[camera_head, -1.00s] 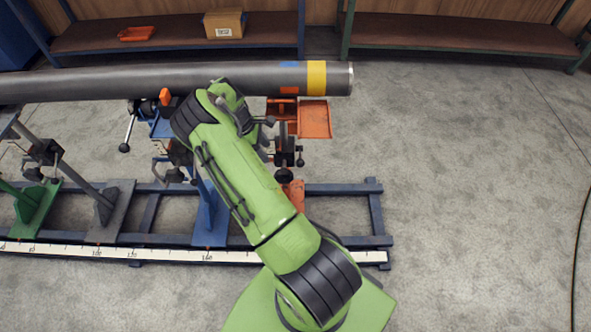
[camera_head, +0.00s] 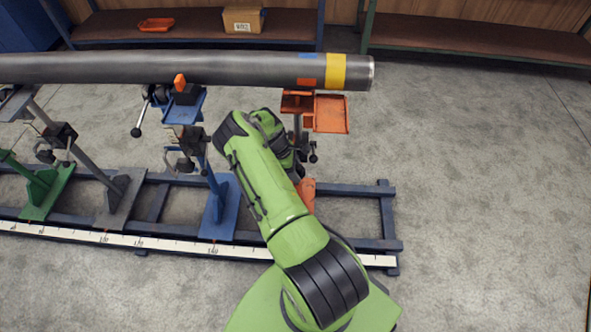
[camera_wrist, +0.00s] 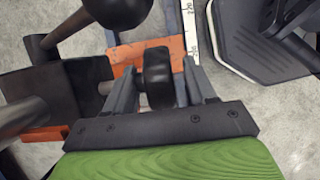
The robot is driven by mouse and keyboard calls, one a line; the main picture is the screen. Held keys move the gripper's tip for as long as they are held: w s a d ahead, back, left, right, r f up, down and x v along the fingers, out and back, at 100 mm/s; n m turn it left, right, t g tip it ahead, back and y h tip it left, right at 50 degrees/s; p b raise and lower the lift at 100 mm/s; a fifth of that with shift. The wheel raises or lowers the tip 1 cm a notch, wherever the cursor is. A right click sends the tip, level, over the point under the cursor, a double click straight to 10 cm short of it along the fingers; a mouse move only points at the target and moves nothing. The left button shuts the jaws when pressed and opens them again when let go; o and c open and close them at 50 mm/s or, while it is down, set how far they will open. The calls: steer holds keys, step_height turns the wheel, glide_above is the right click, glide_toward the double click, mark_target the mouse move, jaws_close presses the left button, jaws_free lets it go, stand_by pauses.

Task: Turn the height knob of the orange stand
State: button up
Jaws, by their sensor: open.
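The orange stand (camera_head: 306,193) stands at the right end of the blue rail frame, with an orange tray (camera_head: 331,114) near its top. My arm's wrist covers much of its middle in the head view, and my gripper is hidden there. In the wrist view, my gripper (camera_wrist: 160,72) is open, with one finger on each side of a black round knob (camera_wrist: 157,80). Orange metal of the stand (camera_wrist: 125,55) shows behind the knob. I cannot tell whether the fingers touch the knob. A black ball handle and a dark clamp block lie left of the fingers.
A long grey pipe (camera_head: 200,68) with a yellow band runs across the back above the stands. A blue stand (camera_head: 218,208) is left of my arm. A white measuring strip (camera_head: 140,241) runs along the rail frame (camera_head: 380,218). The floor at right is clear.

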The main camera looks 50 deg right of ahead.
steer(key=c, duration=1)
steer(key=shift+o, duration=0.2)
steer(key=shift+s+d+r+t+y+p, duration=0.1)
steer(key=shift+s+r+t+y+p, duration=0.15)
steer(key=shift+t+y+p, duration=0.3)
steer(key=shift+d+f+t+y, duration=0.1)
steer(key=shift+f+t+y, duration=0.15)
steer(key=shift+t+y, duration=0.3)
steer(key=o, duration=1)
steer(key=shift+c, duration=0.2)
step_height(320, 180, up, 12)
steer(key=w+a+p, duration=0.1)
steer(key=p, duration=0.1)
